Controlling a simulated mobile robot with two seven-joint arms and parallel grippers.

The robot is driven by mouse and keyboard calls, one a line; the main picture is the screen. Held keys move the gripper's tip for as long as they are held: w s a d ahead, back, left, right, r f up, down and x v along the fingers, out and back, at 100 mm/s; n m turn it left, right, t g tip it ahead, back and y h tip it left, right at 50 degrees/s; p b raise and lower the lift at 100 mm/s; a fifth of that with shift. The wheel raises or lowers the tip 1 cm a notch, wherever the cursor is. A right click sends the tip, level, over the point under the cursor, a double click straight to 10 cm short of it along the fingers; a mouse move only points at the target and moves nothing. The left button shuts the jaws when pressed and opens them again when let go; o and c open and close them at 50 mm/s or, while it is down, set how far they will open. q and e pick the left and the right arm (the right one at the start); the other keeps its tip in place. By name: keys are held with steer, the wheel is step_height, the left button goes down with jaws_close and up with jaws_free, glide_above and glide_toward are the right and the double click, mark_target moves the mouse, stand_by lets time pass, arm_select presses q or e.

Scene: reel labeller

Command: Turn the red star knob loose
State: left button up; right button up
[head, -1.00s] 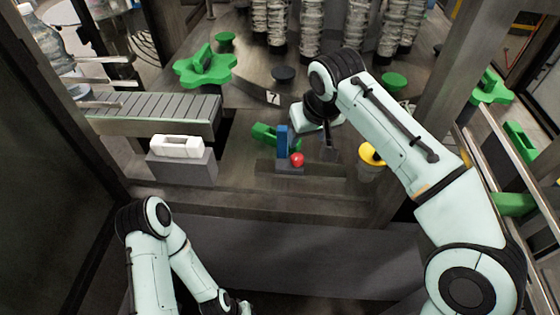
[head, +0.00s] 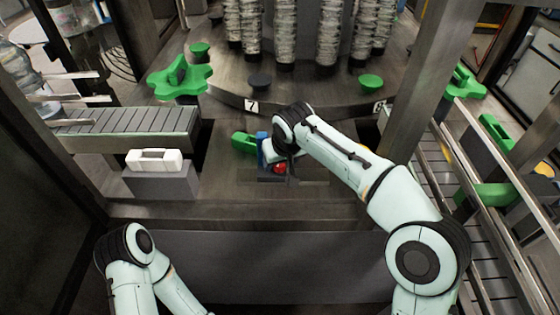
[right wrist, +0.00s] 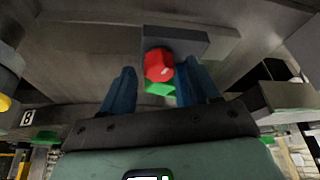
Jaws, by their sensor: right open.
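A green handle (head: 243,142) lies left of the blue piece. A white holder (head: 155,160) stands on a grey block at the left, below a conveyor (head: 130,121). A green star wheel (head: 179,78) and a round table of bottles are behind. A post stands at the right.

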steer(key=shift+f, duration=0.1)
steer(key=c, duration=1)
steer(key=shift+c, duration=0.2)
arm_select(q)
steer(key=shift+w+r, duration=0.1)
